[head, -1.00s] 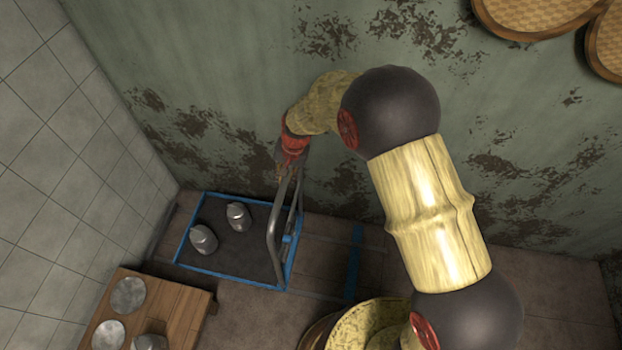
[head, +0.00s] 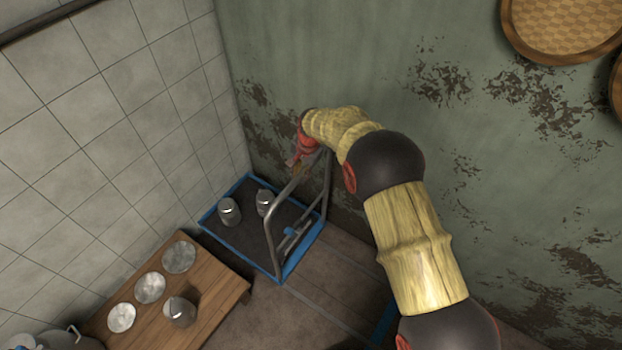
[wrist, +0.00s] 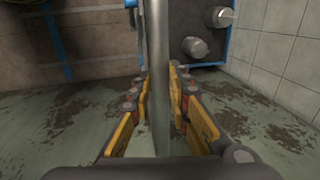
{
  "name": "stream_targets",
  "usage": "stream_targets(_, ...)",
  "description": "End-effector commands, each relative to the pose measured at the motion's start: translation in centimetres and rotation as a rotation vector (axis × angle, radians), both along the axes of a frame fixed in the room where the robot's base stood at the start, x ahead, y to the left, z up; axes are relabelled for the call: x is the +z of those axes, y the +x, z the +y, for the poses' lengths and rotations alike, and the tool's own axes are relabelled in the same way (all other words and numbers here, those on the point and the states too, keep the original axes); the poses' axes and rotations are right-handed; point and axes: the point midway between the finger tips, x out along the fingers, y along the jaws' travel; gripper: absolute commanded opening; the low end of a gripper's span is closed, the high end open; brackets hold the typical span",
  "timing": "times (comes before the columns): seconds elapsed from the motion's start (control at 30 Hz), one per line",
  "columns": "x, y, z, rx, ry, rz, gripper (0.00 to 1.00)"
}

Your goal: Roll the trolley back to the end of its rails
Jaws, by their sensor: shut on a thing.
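The trolley (head: 291,269) is a low platform with a blue rim and a dark deck, standing in the corner against the tiled wall. Two metal cans (head: 229,212) and (head: 265,202) stand upright on its deck. Its grey tubular handle (head: 271,240) rises on the right side. My gripper (head: 300,158) is at the top bar of the handle. In the wrist view the handle bar (wrist: 158,60) runs between the yellow fingers of my gripper (wrist: 160,85), which are shut on it. The fingers hide part of the bar.
Rails (head: 330,307) run along the brown floor to the right of the trolley. A low wooden table (head: 215,300) with round metal discs and a can stands in front. A green peeling wall (head: 420,130) is close behind my arm. Round woven trays (head: 565,25) hang on it.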

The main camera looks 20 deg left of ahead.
Motion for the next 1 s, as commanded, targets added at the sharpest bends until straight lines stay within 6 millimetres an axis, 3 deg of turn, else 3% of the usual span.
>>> stream_targets(0.53,0.12,0.27,1.09,-0.001,0.005,-0.003,0.0)
stream_targets(0.57,0.12,0.28,1.09,0.0,0.005,-0.003,0.2)
stream_targets(0.87,0.07,0.25,0.97,0.0,0.002,-0.001,0.37)
stream_targets(1.0,0.03,0.23,0.91,0.0,0.001,-0.001,0.37)
